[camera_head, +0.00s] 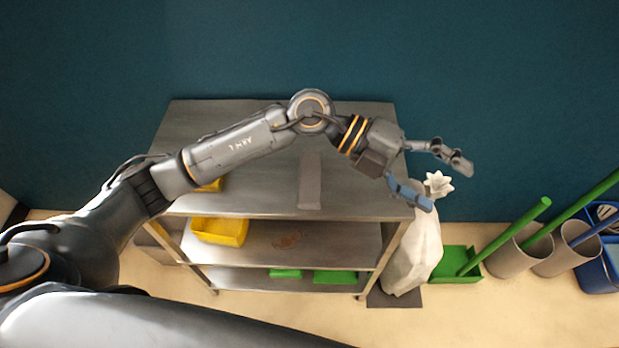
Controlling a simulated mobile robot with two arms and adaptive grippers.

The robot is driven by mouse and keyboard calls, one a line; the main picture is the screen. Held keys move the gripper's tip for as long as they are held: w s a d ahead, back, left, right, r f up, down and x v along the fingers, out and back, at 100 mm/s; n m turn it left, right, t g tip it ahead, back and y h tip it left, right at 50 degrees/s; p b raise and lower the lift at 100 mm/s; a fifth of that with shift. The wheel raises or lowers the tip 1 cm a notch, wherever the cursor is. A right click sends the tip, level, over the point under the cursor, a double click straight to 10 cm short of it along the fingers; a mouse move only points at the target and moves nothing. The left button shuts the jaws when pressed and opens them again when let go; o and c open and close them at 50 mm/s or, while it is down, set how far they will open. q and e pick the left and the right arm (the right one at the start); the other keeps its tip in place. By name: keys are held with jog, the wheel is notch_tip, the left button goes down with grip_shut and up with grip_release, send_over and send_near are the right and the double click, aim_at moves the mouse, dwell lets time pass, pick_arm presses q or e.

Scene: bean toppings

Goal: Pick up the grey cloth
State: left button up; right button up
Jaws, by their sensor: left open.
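My left arm reaches across the shelf unit from the left. Its gripper (443,182) is open and empty, beyond the right end of the top shelf and above the tied top of a white sack (412,258). A narrow grey strip (310,183) lies on the top shelf below my forearm; it may be the grey cloth, but I cannot tell for sure. The gripper is well to the right of this strip and not touching it. My arm hides part of the shelf top. My right gripper is not in view.
The metal shelf unit (240,203) holds a yellow bin (220,231) and green trays (341,276) lower down. Right of the sack are a green box (457,266), grey cylinders (510,258) with green poles, and a blue crate (597,272). A teal wall stands behind.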

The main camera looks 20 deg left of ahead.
pick_arm(q)
jog(key=w+a+f+y, duration=0.4)
jog(key=a+f+y, duration=0.3)
jog(key=a, duration=0.2)
jog(key=n+t+y+p, duration=0.2)
jog(key=y, duration=0.6)
send_over(309, 175)
jog(key=f, duration=0.8)
jog(key=shift+s+a+f, duration=0.2)
jog(key=shift+s+a, duration=0.1)
jog(key=shift+s, duration=0.05)
jog(key=shift+f, duration=0.55)
jog(key=shift+d+f, duration=0.15)
jog(key=shift+f, duration=0.2)
jog(key=f, duration=0.1)
jog(key=f+p, duration=0.1)
jog(key=f, duration=0.1)
jog(key=shift+w+d+f+p, duration=0.25)
jog(key=shift+w+f+p, duration=0.05)
jog(key=shift+f, duration=0.4)
jog(key=shift+c, duration=0.2)
